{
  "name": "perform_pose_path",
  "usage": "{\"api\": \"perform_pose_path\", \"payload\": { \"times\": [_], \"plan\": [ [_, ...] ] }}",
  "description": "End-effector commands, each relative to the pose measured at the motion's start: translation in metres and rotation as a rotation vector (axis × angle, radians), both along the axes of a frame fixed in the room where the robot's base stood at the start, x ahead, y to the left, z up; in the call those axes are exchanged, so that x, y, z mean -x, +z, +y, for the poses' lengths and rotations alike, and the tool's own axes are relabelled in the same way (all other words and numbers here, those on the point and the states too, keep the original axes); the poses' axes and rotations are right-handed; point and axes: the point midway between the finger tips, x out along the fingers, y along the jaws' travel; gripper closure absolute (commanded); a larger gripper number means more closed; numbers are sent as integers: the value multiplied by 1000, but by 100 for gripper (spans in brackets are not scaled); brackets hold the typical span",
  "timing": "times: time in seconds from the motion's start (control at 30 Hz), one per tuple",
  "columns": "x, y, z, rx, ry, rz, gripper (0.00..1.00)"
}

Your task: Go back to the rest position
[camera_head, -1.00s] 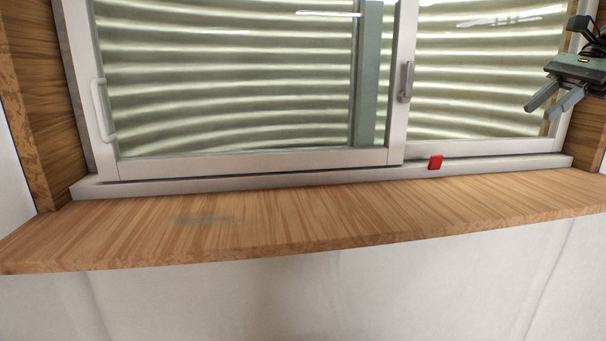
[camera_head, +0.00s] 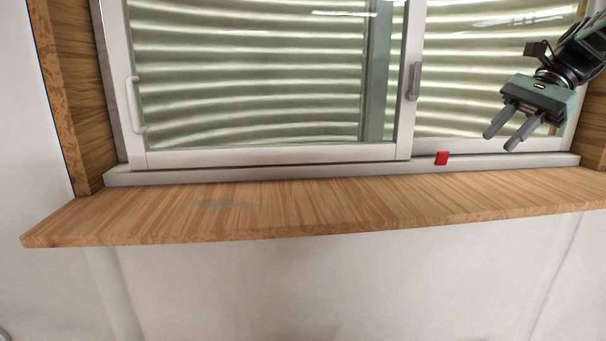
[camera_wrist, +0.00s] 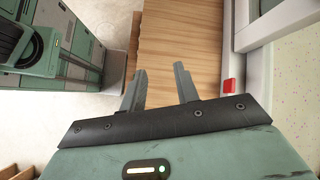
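My gripper (camera_head: 511,128) is at the upper right of the head view, in front of the right part of the window and above the wooden sill. Its two fingers are apart with nothing between them. In the wrist view the open fingers (camera_wrist: 160,88) point toward the wooden sill (camera_wrist: 180,40), with a clear gap between them. No held object shows in either view.
A sliding window (camera_head: 270,155) with a white frame stands behind the sill (camera_head: 330,208). A small red block (camera_head: 441,158) sits on the window's lower track. The sill top is bare except for a grey smudge (camera_head: 228,204). A white wall (camera_head: 300,290) is below.

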Motion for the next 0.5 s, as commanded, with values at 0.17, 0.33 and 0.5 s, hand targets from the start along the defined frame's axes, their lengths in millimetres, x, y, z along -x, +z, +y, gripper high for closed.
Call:
{"api": "perform_pose_path", "payload": {
  "times": [0.17, 0.33, 0.5],
  "plan": [
    [12, -35, 76, 68, 197, -59, 69],
    [57, -86, 169, 180, 520, -173, 69],
    [125, -136, 234, 289, 886, -316, 69]
  ]
}}
